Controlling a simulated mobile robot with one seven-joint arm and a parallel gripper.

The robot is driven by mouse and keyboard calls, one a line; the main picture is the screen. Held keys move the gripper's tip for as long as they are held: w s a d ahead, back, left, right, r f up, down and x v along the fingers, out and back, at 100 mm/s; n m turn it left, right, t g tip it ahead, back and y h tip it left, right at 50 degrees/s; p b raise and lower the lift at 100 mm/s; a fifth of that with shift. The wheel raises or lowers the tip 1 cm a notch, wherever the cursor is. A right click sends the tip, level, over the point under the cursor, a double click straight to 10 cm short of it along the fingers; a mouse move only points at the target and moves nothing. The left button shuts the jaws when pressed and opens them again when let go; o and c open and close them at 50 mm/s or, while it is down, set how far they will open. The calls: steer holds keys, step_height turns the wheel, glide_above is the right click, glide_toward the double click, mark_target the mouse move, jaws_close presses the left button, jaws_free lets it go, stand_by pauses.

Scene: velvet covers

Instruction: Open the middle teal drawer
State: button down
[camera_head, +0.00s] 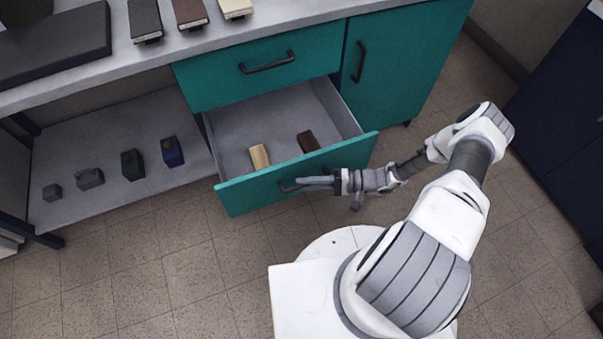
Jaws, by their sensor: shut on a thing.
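The middle teal drawer (244,192) sits below another teal drawer and is pulled well out of the cabinet. Its grey inside shows, with a tan block (259,157) and a dark brown block (308,141) lying in it. My gripper (303,182) is at the front of this drawer, shut on its dark handle (287,187). The fingers partly hide the handle.
The upper teal drawer (215,82) is closed, as is the teal door (405,60) to its right. Small objects stand on the low shelf (110,190) at left. Several items lie on the worktop (185,42). Tiled floor (150,270) is clear in front.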

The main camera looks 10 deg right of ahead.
steer(key=shift+s+d, duration=0.25)
steer(key=shift+s, duration=0.7)
steer(key=c, duration=0.8)
jaws_free()
steer(key=shift+c, duration=0.2)
steer(key=s+d+r+p, duration=0.1)
steer(key=s+d, duration=0.1)
steer(key=d, duration=1.5)
steer(key=shift+s+r, duration=0.2)
steer(key=shift+s, duration=0.1)
steer(key=shift+d, duration=0.1)
